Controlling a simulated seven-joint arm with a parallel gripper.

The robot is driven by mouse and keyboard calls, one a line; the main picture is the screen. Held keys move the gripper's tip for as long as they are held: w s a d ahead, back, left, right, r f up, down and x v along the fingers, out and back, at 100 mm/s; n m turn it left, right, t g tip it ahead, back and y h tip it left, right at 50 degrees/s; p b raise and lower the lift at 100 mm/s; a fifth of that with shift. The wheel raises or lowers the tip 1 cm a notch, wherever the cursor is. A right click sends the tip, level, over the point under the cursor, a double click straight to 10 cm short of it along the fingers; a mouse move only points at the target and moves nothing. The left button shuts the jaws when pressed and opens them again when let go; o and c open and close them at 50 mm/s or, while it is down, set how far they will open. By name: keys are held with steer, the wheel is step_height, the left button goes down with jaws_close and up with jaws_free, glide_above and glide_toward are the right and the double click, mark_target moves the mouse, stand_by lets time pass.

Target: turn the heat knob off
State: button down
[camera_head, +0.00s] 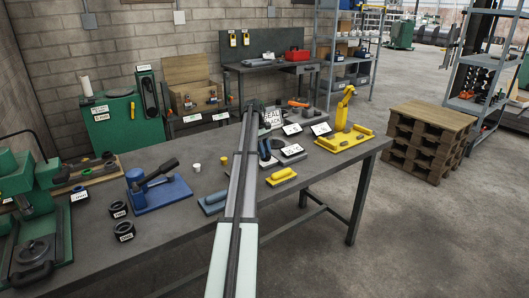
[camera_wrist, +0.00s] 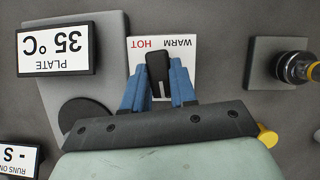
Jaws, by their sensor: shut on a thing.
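In the wrist view the heat knob (camera_wrist: 158,70) is a black lever-like knob on a white label plate (camera_wrist: 178,50) marked HOT and WARM, which reads upside down. The blue fingers of my gripper (camera_wrist: 159,88) stand on either side of the knob and are shut on it. The knob's exact pointing is hard to tell, as the fingers cover part of the plate. A sign (camera_wrist: 57,44) reading PLATE 35 °C lies beside it on a grey unit (camera_wrist: 110,28) with a dark round disc (camera_wrist: 85,115). In the head view my gripper (camera_head: 266,152) is small, and the knob cannot be made out.
A black-and-yellow handled object (camera_wrist: 298,68) stands right of the knob in the wrist view. Pallets (camera_head: 430,135) stand beyond.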

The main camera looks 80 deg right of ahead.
steer(key=shift+f+m+y, duration=0.15)
steer(key=shift+m+y, duration=0.15)
steer(key=shift+m, duration=0.3)
steer(key=c, duration=0.9)
jaws_free()
